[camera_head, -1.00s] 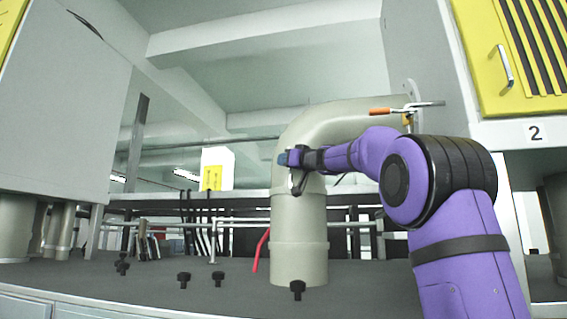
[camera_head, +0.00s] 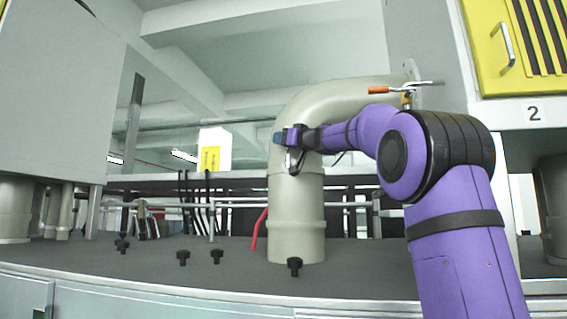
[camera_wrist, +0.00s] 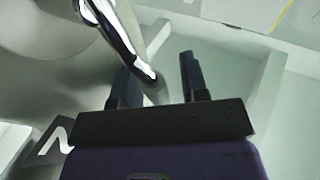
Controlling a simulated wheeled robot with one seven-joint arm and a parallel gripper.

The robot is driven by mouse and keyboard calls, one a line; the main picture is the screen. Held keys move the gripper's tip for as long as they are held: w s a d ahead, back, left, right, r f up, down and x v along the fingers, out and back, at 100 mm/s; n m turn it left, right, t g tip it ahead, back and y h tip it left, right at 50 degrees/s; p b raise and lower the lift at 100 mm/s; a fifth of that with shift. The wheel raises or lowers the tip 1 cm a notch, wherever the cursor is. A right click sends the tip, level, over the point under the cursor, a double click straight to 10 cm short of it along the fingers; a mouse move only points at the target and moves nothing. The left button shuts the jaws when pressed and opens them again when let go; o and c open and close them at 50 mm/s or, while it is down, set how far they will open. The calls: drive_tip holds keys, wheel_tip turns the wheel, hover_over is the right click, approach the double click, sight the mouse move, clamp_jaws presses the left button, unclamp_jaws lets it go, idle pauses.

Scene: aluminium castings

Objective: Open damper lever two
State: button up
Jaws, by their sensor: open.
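The damper lever (camera_head: 381,90) with an orange grip sits on top of the beige duct elbow (camera_head: 335,97), below the cabinet marked with a 2 plate (camera_head: 534,113). The lever's bar runs left to right above my forearm. My gripper (camera_head: 280,138) is in front of the duct's bend, left of and below the lever, apart from its grip. In the wrist view my gripper (camera_wrist: 158,80) shows two dark fingers spread with nothing held between them. A shiny metal bar (camera_wrist: 115,35) runs down toward the left finger; I cannot tell if it touches.
A yellow louvred door (camera_head: 515,45) with a handle is at upper right. Several black knobs (camera_head: 217,257) stand on the grey bench top (camera_head: 150,270). A red bar (camera_head: 259,229) leans beside the duct. A grey cabinet (camera_head: 55,90) fills the left.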

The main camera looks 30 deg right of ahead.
drive_tip(key=s+n+g, duration=0.2)
drive_tip(key=s, duration=0.8)
drive_tip(key=s+a+f+m+g, duration=0.1)
drive_tip(key=s+a+f+g, duration=0.2)
drive_tip(key=f, duration=0.8)
drive_tip(key=s+a+f+m+g, duration=0.1)
drive_tip(key=s+a+f+g, duration=0.3)
drive_tip(key=s+a+f, duration=0.4)
drive_tip(key=shift+s+a+f+m+g, duration=0.25)
drive_tip(key=shift+a+f+m+g, duration=0.05)
drive_tip(key=shift+a+f, duration=1.35)
